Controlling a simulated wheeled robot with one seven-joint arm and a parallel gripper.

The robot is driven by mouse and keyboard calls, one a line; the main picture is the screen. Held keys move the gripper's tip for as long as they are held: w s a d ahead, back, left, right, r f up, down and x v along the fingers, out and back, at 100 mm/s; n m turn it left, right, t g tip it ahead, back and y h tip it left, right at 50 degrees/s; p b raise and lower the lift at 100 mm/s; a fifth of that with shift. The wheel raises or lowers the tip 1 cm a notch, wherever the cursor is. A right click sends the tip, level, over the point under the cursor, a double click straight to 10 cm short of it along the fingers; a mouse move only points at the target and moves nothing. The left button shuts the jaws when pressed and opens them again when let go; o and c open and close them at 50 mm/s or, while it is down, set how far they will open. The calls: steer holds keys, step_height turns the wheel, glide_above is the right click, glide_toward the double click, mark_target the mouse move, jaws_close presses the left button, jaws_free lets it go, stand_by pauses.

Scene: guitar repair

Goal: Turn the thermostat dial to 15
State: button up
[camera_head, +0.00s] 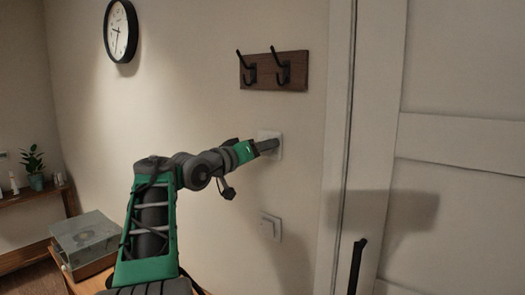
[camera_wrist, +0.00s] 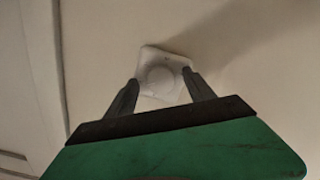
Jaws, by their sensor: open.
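The thermostat is a white square plate (camera_head: 276,138) on the wall, below the coat hooks in the head view. My gripper (camera_head: 272,146) is in front of it and hides much of it. In the wrist view the thermostat's round white dial (camera_wrist: 160,77) sits in the middle of the plate. My gripper (camera_wrist: 161,84) is open there, with one dark finger at each side of the dial. I cannot tell whether the fingers touch the dial or the plate. No scale or number is readable on the dial.
A wooden rack with black hooks (camera_head: 274,70) hangs just above the thermostat. A white switch plate (camera_head: 270,226) is below it. A white door (camera_head: 455,90) with a black handle (camera_head: 357,265) stands to the right. A turntable (camera_head: 85,240) is at the lower left.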

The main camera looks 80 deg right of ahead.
steer(key=b+v, duration=0.2)
steer(key=v, duration=0.5)
steer(key=shift+a, duration=0.3)
steer(key=shift+w, duration=0.15)
